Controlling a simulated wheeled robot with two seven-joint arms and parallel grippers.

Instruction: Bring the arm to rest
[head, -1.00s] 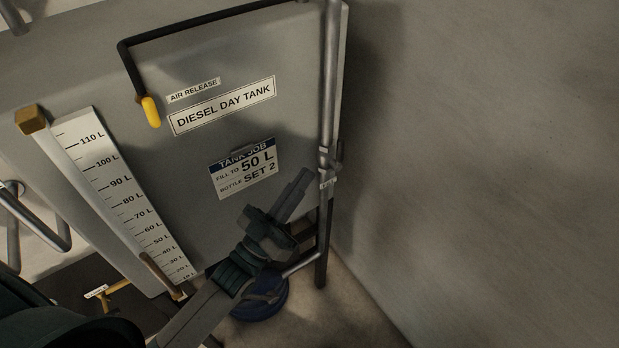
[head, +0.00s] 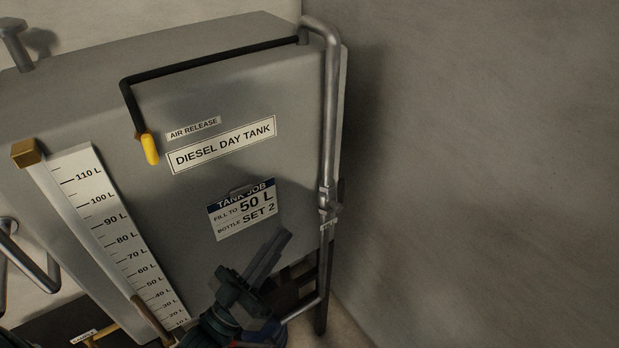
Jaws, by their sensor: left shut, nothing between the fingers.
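My left gripper (head: 272,256) is shut and empty at the lower middle of the head view. Its fingers point up and to the right, in front of the lower right part of the grey diesel day tank (head: 225,105). It appears just below the tank job card (head: 243,210), which reads fill to 50 L, bottle set 2. Whether it touches the tank cannot be told. My left arm comes in from the bottom edge. My right gripper is not in view.
A metal pipe with a valve (head: 328,195) runs down the tank's right edge, close to the gripper. A level scale (head: 110,230) is on the tank's left. A yellow-tipped air release hose (head: 150,148) hangs at the front. A bare wall (head: 480,170) fills the right.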

